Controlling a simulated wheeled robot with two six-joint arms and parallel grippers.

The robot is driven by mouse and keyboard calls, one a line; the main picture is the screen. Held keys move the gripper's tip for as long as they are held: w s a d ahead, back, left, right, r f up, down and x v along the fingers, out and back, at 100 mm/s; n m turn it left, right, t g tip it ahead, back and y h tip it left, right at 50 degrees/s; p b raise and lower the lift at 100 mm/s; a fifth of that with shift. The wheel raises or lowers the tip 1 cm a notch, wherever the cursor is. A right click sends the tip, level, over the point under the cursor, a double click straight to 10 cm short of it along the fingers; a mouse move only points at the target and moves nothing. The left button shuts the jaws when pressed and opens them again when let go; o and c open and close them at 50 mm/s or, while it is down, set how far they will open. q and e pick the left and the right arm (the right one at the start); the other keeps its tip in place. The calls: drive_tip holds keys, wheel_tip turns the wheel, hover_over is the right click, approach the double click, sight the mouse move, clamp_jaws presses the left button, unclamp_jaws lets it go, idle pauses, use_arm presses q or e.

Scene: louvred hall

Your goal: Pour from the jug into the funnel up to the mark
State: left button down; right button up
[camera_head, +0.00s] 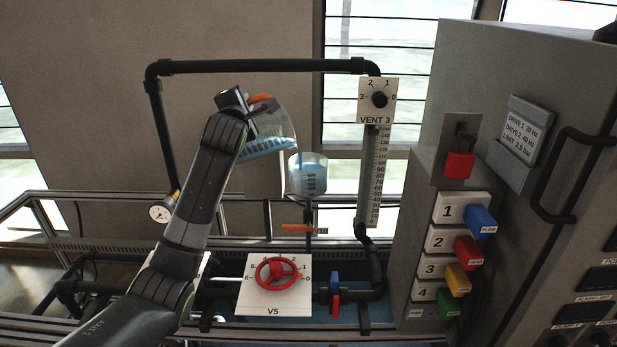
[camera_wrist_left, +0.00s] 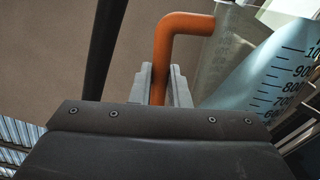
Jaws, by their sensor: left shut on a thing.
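The clear jug (camera_head: 270,128) with an orange handle is tilted to the right, with light blue liquid in it. My left gripper (camera_head: 246,101) is shut on the orange handle, which shows upright between the fingers (camera_wrist_left: 158,85) in the left wrist view. In that view the jug (camera_wrist_left: 275,75) shows black graduation marks and blue liquid at the right. The clear funnel (camera_head: 308,176) is below and to the right of the jug's lip. It has graduation marks and blue liquid inside. My right gripper is not in view.
An orange lever (camera_head: 296,228) sits below the funnel. A scaled tube (camera_head: 373,178) under the VENT 3 dial (camera_head: 379,99) stands to the right. A black pipe (camera_head: 260,66) passes overhead. A red handwheel (camera_head: 277,273) is lower down, and a grey cabinet (camera_head: 480,130) stands right.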

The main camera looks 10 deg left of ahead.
use_arm(q)
drive_tip(key=shift+r, duration=0.1)
idle(0.5)
drive_tip(key=shift+d+r, duration=0.15)
drive_tip(key=shift+d, duration=0.1)
drive_tip(key=shift+w+d+r+m, duration=0.1)
drive_tip(key=shift+m, duration=0.3)
idle(0.3)
idle(0.4)
